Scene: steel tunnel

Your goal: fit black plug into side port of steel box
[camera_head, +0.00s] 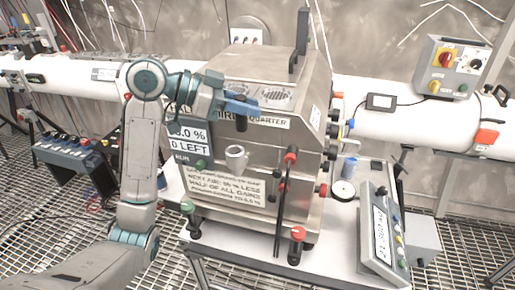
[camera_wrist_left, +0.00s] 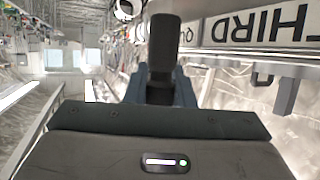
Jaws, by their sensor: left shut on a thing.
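The steel box (camera_head: 262,70) stands on a white-topped table in the middle of the head view, its front covered with signs. My left gripper (camera_head: 241,106) is in front of the box's upper front and is shut on a dark, upright piece, which looks like the black plug (camera_head: 241,122). In the left wrist view the black plug (camera_wrist_left: 164,45) stands up between the fingers of my left gripper (camera_wrist_left: 160,88). Several coloured fittings stick out of the box's right side; I cannot tell which is the side port. My right gripper is not in view.
A tilted control panel (camera_head: 382,232), a blue cylinder (camera_head: 350,168) and a round disc (camera_head: 343,191) are on the table (camera_head: 330,262) right of the box. Red-topped levers (camera_head: 297,234) stand at the front. A white pipe (camera_head: 415,98) runs behind.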

